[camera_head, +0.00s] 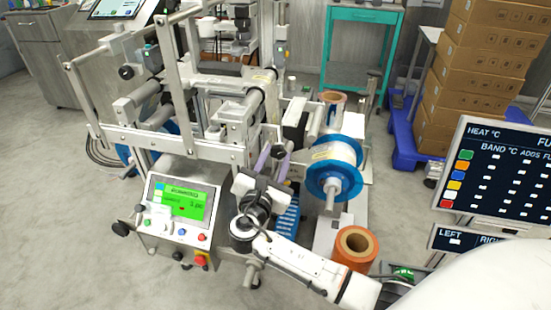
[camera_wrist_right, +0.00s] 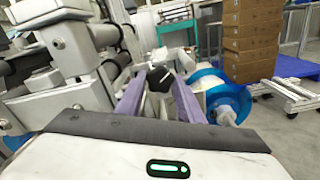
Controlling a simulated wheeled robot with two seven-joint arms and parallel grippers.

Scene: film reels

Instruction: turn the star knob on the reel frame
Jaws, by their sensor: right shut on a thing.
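The reel frame (camera_head: 150,137) is a pale metal machine with posts, rollers and crossbars, filling the left and middle of the head view. The star knob (camera_wrist_right: 160,79) is dark and lobed, and shows in the right wrist view between the fingertips. My right gripper (camera_wrist_right: 160,84) has two purple fingers, one on each side of the knob, shut on it. In the head view my right gripper (camera_head: 270,155) is at the right side of the frame, and its wrist and fingers largely hide the knob. My left gripper is in neither view.
A blue-flanged reel (camera_head: 334,167) sits on a spindle right of the gripper, with an orange roll (camera_head: 355,246) in front. A panel with a green screen (camera_head: 184,203) is at the front left. Stacked cartons (camera_head: 480,75) and a monitor (camera_head: 500,175) stand right.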

